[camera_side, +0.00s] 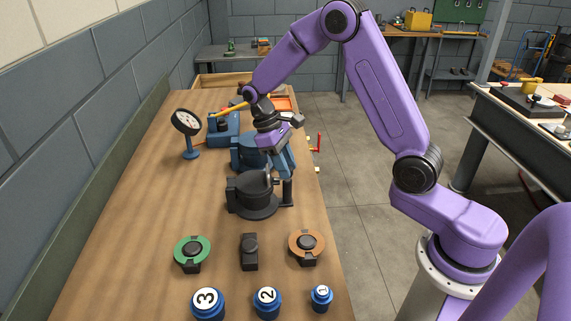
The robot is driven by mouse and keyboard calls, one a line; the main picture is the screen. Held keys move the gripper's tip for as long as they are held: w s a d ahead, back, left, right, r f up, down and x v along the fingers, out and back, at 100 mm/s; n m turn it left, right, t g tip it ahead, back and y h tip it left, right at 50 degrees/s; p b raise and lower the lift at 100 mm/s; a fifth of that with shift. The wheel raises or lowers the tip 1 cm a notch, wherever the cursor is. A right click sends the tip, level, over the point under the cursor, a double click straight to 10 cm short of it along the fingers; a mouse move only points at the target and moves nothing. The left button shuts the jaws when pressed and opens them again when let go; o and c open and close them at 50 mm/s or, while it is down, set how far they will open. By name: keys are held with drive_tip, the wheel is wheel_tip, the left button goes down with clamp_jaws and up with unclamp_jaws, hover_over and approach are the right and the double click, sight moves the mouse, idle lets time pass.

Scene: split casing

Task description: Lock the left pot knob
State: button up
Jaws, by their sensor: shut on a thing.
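A black pot-like casing (250,199) stands on the wooden bench, on a round base. A dark upright knob or post (287,191) is at its right side. My gripper (286,170) points down at this side of the casing, with its blue fingers shut on the top of the dark post. The fingers hide the exact grip and the post's upper end. I cannot tell which way the knob is turned.
A dial gauge (187,123) is at the left. In front are a green ring (180,250), a black block (250,252), an orange ring (294,252) and numbered blue cylinders (267,302).

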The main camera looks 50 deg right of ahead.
drive_tip(key=o, duration=1.1)
drive_tip(key=shift+c, duration=0.2)
drive_tip(key=shift+r, duration=0.1)
drive_tip(key=v, duration=1.7)
drive_tip(key=shift+s+r, duration=0.1)
drive_tip(key=shift+r, duration=0.05)
drive_tip(key=s+a+f+n+t, duration=0.25)
drive_tip(key=s+a+n, duration=0.35)
drive_tip(key=s, duration=0.8)
drive_tip(key=s+d+f+n+t+y, duration=0.1)
drive_tip(key=s+f, duration=0.2)
drive_tip(key=s, duration=0.6)
drive_tip(key=s+d+f+n+t, duration=0.1)
drive_tip(key=s+f+n, duration=0.1)
drive_tip(key=s, duration=0.8)
drive_tip(key=shift+s+d+f+y, duration=0.15)
drive_tip(key=shift+s+f+y, duration=0.1)
drive_tip(key=shift+f+y, duration=0.15)
